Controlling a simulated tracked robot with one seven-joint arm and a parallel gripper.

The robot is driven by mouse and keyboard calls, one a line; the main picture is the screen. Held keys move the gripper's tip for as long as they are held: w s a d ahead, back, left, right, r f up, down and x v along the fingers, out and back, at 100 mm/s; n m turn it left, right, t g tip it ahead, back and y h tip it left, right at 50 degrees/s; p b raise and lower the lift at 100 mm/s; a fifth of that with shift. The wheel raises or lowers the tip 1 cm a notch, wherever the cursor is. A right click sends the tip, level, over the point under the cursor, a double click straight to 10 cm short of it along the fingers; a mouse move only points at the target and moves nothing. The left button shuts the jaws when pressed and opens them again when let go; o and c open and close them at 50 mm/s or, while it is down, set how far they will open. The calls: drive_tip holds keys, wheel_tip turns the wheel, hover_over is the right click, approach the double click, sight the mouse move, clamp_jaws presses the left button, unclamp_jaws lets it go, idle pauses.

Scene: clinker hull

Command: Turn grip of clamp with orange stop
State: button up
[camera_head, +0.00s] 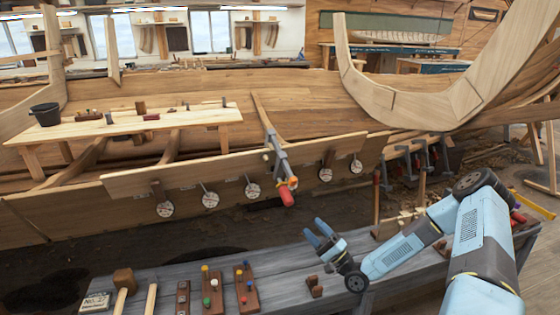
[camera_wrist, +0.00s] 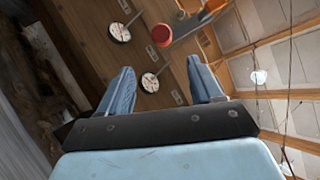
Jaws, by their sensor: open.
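The clamp (camera_head: 278,152) is a grey bar clamp fixed over the upper edge of the hull plank. Near its lower end is an orange stop (camera_head: 292,182), with a red grip (camera_head: 286,196) below it. In the wrist view the red grip (camera_wrist: 161,35) shows end-on, with the orange stop (camera_wrist: 184,14) up and to its right. My gripper (camera_head: 317,234) is open and empty, below and right of the grip in the head view and apart from it. In the wrist view my gripper (camera_wrist: 160,68) has the grip beyond its fingertips, not between them.
Round white dials (camera_head: 253,190) hang along the plank (camera_head: 230,165) on both sides of the clamp. More clamps (camera_head: 405,160) stand at the right. A grey bench (camera_head: 150,277) with mallets and peg blocks (camera_head: 212,287) lies below my gripper.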

drive_tip(key=n+t+h, duration=0.1)
drive_tip(key=n+h, duration=1)
drive_tip(key=n, duration=0.3)
approach(286, 198)
drive_tip(key=x, duration=0.4)
drive_tip(key=f+x, duration=0.1)
drive_tip(key=x, duration=0.3)
drive_tip(key=d+x, duration=0.1)
drive_tip(key=x, duration=0.3)
drive_tip(key=shift+w+f, duration=0.25)
drive_tip(key=shift+f, duration=0.15)
drive_tip(key=c, duration=1)
drive_tip(key=shift+o, duration=0.2)
drive_tip(key=shift+m, duration=0.3)
